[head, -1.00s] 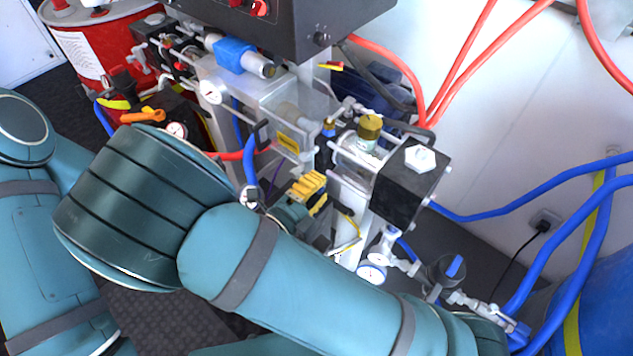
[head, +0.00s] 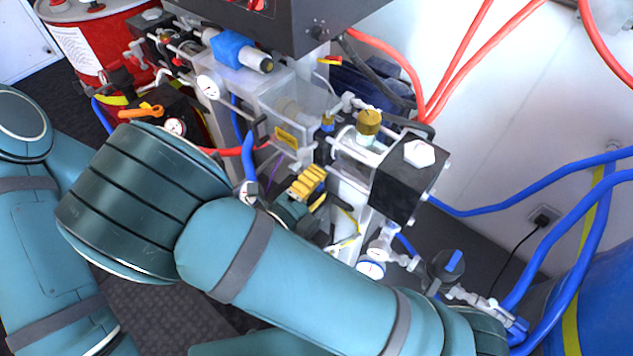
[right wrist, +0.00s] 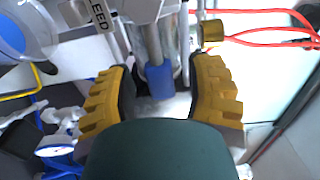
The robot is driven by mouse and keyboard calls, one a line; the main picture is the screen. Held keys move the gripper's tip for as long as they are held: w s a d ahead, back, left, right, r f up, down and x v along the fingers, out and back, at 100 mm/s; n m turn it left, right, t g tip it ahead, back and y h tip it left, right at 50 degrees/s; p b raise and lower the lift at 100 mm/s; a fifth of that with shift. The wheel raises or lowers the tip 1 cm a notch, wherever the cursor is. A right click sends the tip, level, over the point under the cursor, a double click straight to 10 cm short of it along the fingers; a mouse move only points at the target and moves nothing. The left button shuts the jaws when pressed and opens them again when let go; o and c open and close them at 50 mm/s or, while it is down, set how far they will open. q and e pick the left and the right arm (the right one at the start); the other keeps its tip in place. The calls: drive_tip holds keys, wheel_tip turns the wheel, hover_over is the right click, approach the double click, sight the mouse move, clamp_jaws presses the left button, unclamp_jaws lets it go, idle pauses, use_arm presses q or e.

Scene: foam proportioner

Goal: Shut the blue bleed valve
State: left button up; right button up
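My right gripper (head: 309,186) has yellow ribbed fingers and sits low in front of the proportioner's frame, left of the clear cylinder. In the right wrist view my right gripper (right wrist: 162,85) is open, with a finger on each side of a blue sleeve-like grip (right wrist: 160,82) on a grey metal stem. The grip looks like the bleed valve's handle. Clear gaps show between it and both fingers. A tag (right wrist: 100,20) reading "EED" hangs at the upper left, partly cut off. In the head view I cannot make out this handle for certain. My left gripper is not in view.
A black block with a white hex nut (head: 408,180) and a brass cap (head: 369,122) stand close right of the gripper. Gauges and pipe fittings (head: 372,268) lie below. Blue hoses (head: 520,200) run right, and red hoses (head: 465,55) run above.

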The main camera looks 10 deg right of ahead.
drive_tip(key=shift+s, duration=0.1)
drive_tip(key=v, duration=0.7)
drive_tip(key=shift+s+a, duration=0.15)
drive_tip(key=shift+a, duration=0.1)
drive_tip(key=shift+r, duration=0.1)
